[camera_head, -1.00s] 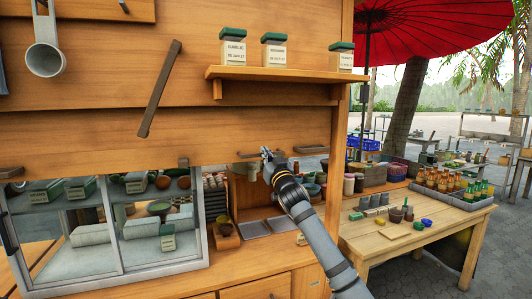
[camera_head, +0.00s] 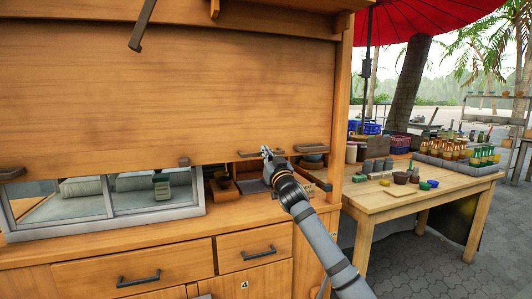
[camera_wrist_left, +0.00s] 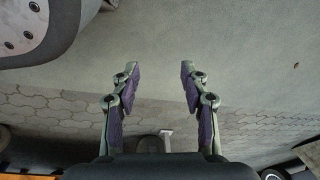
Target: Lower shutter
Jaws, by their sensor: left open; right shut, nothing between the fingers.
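The shutter (camera_head: 160,95) is a wide wooden panel across the stall front in the head view. Its lower edge hangs above the counter and covers the upper part of the glass display case (camera_head: 110,208). My left gripper (camera_wrist_left: 159,78) is open and empty above grey paving in the left wrist view. It is not in the head view.
Below the counter are drawers with dark pulls (camera_head: 138,278). A wooden table (camera_head: 400,205) with bottles and jars is at the right, under a red umbrella (camera_head: 430,20).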

